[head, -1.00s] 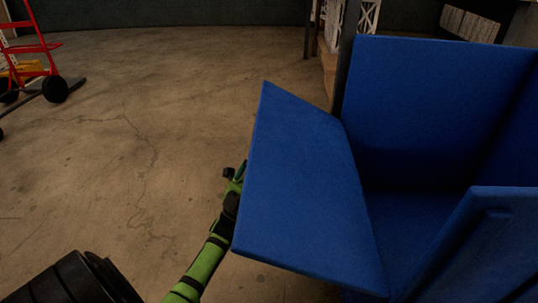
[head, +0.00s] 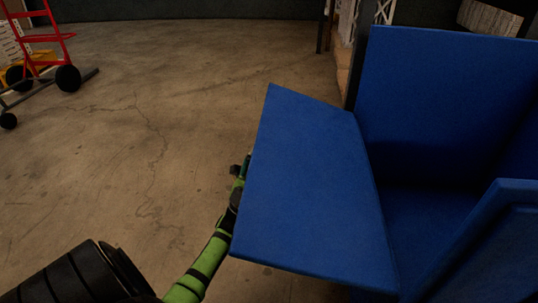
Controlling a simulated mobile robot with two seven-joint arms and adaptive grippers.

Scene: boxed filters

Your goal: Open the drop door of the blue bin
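The blue bin (head: 440,95) stands on the right of the head view, its inside empty where I can see it. Its drop door (head: 310,190) is swung outward to the left and tilted, hinged along its lower right edge. My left arm, green and black, reaches up from the bottom to the door's outer left edge. My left gripper (head: 240,170) is at that edge, partly hidden behind the door; whether its fingers touch the door or are open is unclear. My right gripper is not in view.
A red hand truck (head: 42,48) with black wheels stands at the upper left. A dark post and shelving are behind the bin. The concrete floor (head: 150,130) left of the door is clear.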

